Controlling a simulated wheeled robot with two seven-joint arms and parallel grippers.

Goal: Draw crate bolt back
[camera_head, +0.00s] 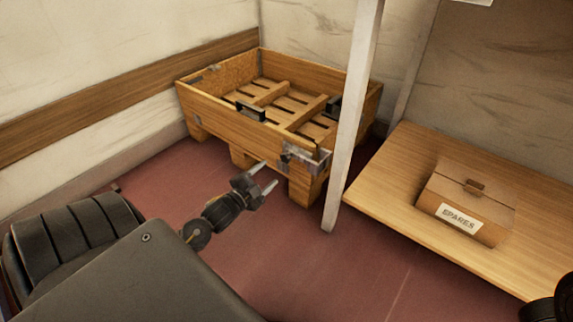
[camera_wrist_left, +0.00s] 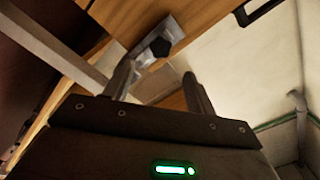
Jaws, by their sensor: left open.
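A wooden crate (camera_head: 205,107) with a slatted inside stands on blocky feet in the corner of the room. A grey metal bolt fitting (camera_head: 298,154) sits on its front wall near the right corner. In the left wrist view, the metal fitting (camera_wrist_left: 148,36) carries a dark knob, just beyond the fingertips. My left gripper (camera_head: 267,178) is open and empty, with its fingers pointing toward the crate's front corner, apart from the bolt in the head view. Whether the bolt is drawn or shot is too small to tell. My right gripper does not show.
A pale upright post (camera_head: 345,135) stands close to the right of the crate corner. A wooden table (camera_head: 400,185) at the right holds a box labelled SPARES (camera_head: 468,200). The red floor (camera_head: 330,270) in front of the crate is clear.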

